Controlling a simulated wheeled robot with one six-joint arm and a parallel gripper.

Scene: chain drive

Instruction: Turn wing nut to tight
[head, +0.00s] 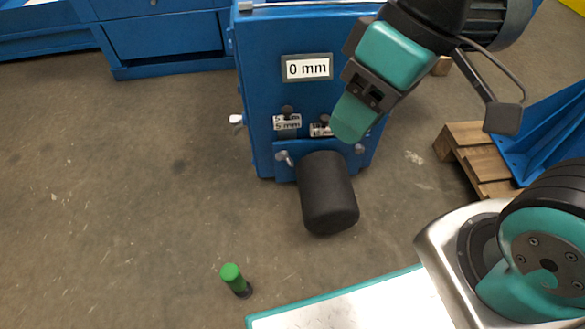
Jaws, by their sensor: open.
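A blue cabinet (258,90) bears a "0 mm" label. A pale wing nut (284,158) is on its lower front, left of a black cylinder (328,195). A second wing nut (359,149) is on the cylinder's right, close below my gripper in the picture. A third, whiter wing nut (237,121) sticks out from the cabinet's left side. I cannot tell from the picture which one is the task's or how tight each is. My gripper (352,122) is open, in front of the cabinet's right half. Its tip partly hides a small label; contact with anything cannot be told.
Small scale labels (287,122) with dark knobs sit above the lower blue plate. A wooden pallet (467,155) with a blue frame (545,130) is at right. The floor on the left is clear.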

